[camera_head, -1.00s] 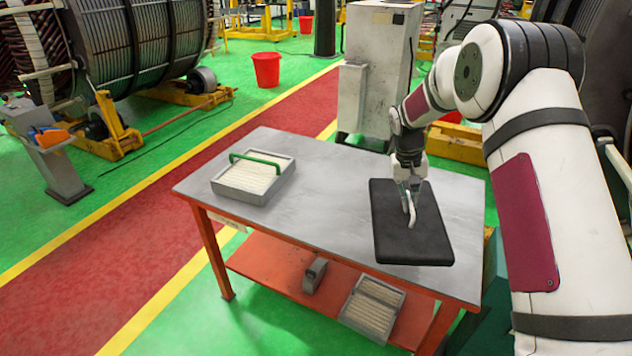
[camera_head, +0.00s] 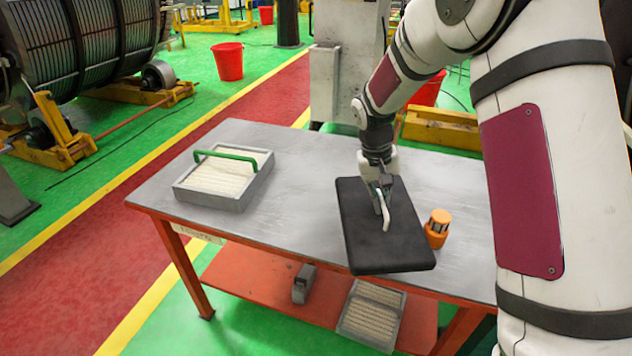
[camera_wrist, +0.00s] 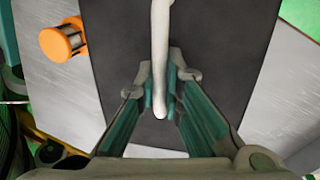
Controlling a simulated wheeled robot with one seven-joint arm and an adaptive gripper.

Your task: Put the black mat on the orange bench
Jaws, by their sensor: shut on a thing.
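The black mat (camera_head: 378,245) is a dark rectangular pad with a pale handle (camera_head: 386,215) standing up in its middle. In the head view it is over the right part of the grey-topped table with orange-red legs (camera_head: 300,150), its near edge at the table's front edge. I cannot tell whether it touches the top. My gripper (camera_head: 380,197) is shut on the mat's handle from above. In the wrist view the handle (camera_wrist: 160,60) runs between my fingers (camera_wrist: 161,88), with the dark mat (camera_wrist: 220,50) below.
An orange and dark cylinder (camera_head: 437,228) stands close to the mat's right side. A grey tray with a green handle (camera_head: 222,178) is on the tabletop's left. A second tray (camera_head: 371,314) and a small grey block (camera_head: 303,284) are on the lower shelf. The tabletop's middle is clear.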

